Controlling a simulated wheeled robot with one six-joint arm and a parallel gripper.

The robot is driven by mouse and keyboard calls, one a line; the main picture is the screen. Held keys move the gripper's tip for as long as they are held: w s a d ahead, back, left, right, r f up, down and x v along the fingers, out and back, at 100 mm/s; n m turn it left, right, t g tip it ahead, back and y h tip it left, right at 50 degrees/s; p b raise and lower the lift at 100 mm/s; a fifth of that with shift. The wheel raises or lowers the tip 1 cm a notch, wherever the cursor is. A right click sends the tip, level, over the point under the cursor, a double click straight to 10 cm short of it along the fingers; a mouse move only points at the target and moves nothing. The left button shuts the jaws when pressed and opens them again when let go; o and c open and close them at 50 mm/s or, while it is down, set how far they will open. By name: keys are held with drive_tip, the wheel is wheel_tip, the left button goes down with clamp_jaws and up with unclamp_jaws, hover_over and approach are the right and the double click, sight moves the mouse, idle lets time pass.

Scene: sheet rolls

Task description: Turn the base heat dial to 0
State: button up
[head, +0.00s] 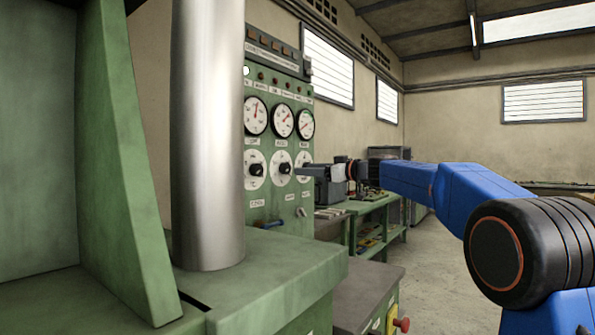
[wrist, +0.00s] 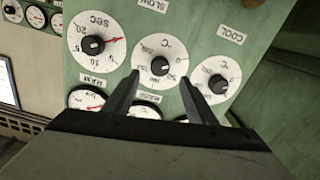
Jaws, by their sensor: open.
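In the wrist view, which shows the panel roughly upside down, a white round °C dial (wrist: 160,48) with a black knob sits in the middle. The inverted label under it seems to read BASE, though it is small. A second °C dial (wrist: 216,80) is on the right, and a dial marked SEC (wrist: 97,42) on the left. The middle knob's pointer is too small to read. My gripper (wrist: 165,82) is open and empty, its two dark fingers pointing at the panel around the middle dial's lower part. In the head view, my gripper (head: 306,169) is level with the row of dials.
The green control panel (head: 282,88) carries several red-needled gauges (head: 281,120) above the dials. A steel column (head: 208,130) and green machine frame (head: 128,170) stand close on the left. A green workbench (head: 375,205) is behind my arm. Open floor (head: 435,265) lies to the right.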

drive_tip(key=v, duration=0.9)
drive_tip(key=shift+d, duration=0.2)
drive_tip(key=shift+s, duration=0.15)
drive_tip(key=s+f+m+g+h, duration=0.2)
drive_tip(key=s+f+m+h, duration=0.1)
drive_tip(key=s+f, duration=0.95)
drive_tip(key=s+f+m+g+h, duration=0.2)
drive_tip(key=s+f+m+h, duration=0.15)
drive_tip(key=s+f, duration=0.85)
drive_tip(key=s+d+f+m+h, duration=0.2)
drive_tip(key=s+d+f, duration=0.2)
drive_tip(key=s+f, duration=0.3)
drive_tip(key=s+d+f+m+g+h, duration=0.1)
drive_tip(key=s+d+f, duration=0.4)
drive_tip(key=s, duration=0.7)
drive_tip(key=s+d+f+m+g+h, duration=0.1)
drive_tip(key=s+d+f+m+h, duration=0.2)
drive_tip(key=s+f, duration=0.6)
drive_tip(key=shift+s+d+h, duration=0.4)
drive_tip(key=shift+d+h, duration=0.4)
drive_tip(key=shift+h, duration=0.05)
drive_tip(key=shift+r, duration=0.1)
